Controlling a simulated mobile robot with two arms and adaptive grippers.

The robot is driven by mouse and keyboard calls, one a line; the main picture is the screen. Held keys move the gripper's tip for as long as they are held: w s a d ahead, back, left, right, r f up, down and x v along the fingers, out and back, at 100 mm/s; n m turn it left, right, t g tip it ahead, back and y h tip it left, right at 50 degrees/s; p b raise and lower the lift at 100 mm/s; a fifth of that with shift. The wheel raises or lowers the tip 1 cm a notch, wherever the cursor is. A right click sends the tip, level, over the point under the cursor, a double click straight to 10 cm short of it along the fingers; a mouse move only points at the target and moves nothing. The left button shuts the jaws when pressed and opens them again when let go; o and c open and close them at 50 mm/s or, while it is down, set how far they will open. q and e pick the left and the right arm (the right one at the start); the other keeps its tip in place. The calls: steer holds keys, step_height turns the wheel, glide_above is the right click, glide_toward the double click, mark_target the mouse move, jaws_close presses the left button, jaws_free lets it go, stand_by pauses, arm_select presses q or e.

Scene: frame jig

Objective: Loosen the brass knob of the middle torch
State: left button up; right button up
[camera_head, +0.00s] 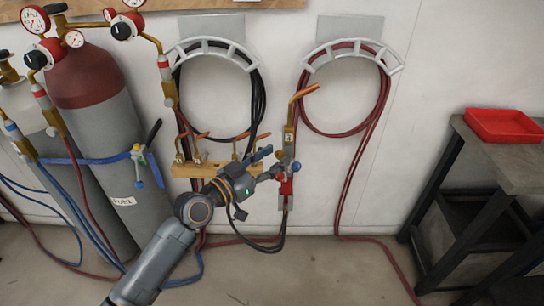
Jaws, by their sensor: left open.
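My left gripper (272,164) is open in the middle of the view, its arm coming up from below. Just right of its fingertips a torch stands upright against the wall, with a copper tip, a brass body (290,137), a blue knob (296,167) and a red part (286,187). I cannot tell whether the fingers touch it. Other copper-tipped torches stand at a wooden rack (190,171) to the left, partly hidden by the gripper. I cannot make out a brass knob clearly or tell which torch is the middle one. My right gripper is not in view.
Gas cylinders, one with a red top (82,75), stand at the left with gauges and hoses. Black hose (259,100) and red hose (382,100) hang coiled on wall hooks. A red tray (503,125) sits on a dark bench (470,140) at right. Hoses cross the floor.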

arm_select(q)
jaws_close()
